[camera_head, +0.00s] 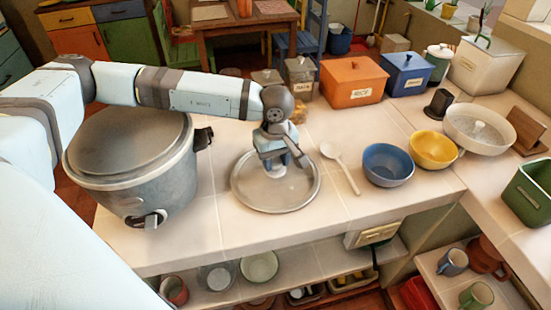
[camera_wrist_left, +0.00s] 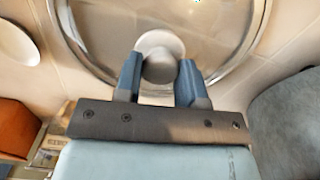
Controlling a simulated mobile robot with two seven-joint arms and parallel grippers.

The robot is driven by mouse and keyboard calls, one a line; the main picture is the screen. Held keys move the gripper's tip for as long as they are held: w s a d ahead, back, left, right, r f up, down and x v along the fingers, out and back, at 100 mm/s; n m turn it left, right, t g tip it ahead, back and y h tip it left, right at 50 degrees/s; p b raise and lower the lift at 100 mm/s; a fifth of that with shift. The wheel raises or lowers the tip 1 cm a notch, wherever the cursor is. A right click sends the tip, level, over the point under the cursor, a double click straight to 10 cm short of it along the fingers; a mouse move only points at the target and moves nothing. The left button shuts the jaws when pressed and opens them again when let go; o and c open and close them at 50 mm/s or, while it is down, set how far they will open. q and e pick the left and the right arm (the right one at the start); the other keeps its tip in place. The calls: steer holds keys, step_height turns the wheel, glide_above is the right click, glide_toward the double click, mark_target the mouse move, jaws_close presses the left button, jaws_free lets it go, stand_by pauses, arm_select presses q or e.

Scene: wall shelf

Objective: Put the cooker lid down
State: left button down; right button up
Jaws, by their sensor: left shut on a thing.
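The cooker lid (camera_head: 256,194) is a round, pale grey disc with a knob, level at the worktop right of the cooker. I cannot tell for sure if its rim touches the worktop. My left gripper (camera_head: 283,163) comes down over it and is shut on its knob, partly hiding the middle. The grey cooker (camera_head: 143,190) stands to the left, behind my arm. My right gripper is not in view.
A white spoon (camera_head: 341,168), a blue bowl (camera_head: 388,164) and a yellow bowl (camera_head: 433,149) lie right of the lid. Orange (camera_head: 353,83) and blue (camera_head: 406,74) boxes stand behind. The worktop's front edge (camera_head: 300,232) is near the lid; clear worktop lies front right.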

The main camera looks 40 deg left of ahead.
mark_target(276, 162)
arm_select(q)
steer(key=c, duration=0.7)
jaws_free()
steer(key=shift+f, duration=0.1)
step_height(276, 162, up, 12)
steer(key=shift+r, duration=0.15)
